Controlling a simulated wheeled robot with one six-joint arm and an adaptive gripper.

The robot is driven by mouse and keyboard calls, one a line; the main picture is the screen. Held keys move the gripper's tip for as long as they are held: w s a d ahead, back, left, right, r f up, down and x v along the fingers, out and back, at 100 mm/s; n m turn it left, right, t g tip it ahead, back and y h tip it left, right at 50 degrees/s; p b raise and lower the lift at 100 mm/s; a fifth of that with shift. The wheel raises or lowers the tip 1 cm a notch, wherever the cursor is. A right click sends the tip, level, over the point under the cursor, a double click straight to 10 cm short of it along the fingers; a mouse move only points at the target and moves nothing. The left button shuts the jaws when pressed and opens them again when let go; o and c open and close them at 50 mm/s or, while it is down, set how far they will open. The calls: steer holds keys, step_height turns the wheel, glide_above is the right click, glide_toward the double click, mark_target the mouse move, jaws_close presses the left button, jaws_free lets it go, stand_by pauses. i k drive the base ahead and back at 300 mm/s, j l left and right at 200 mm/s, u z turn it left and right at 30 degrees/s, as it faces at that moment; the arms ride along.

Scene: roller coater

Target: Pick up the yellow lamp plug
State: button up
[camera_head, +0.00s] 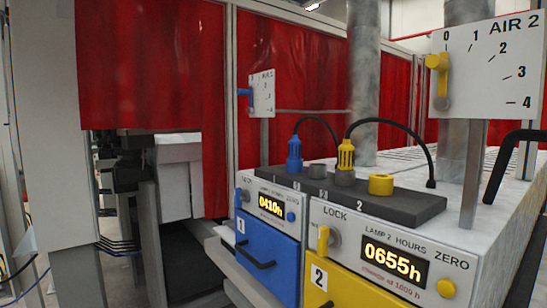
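The yellow lamp plug (346,154) stands upright on a dark socket block (405,207) on top of the machine. Its lower end meets a grey round socket (345,179). A black cable (412,135) arches from its top to the right and down to the block's far right end. A yellow ring-shaped socket (381,184) is just right of the plug, with nothing in it. My gripper is not in view.
A blue plug (294,155) with its own cable stands left, beside another grey socket (318,171). The AIR 2 dial plate (490,65) rises at right, near a black bent bar (508,150). Blue (268,250) and yellow (340,290) drawers are in front. Pipes and red curtains stand behind.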

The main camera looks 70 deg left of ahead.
mark_target(346, 152)
steer(key=u, duration=1.55)
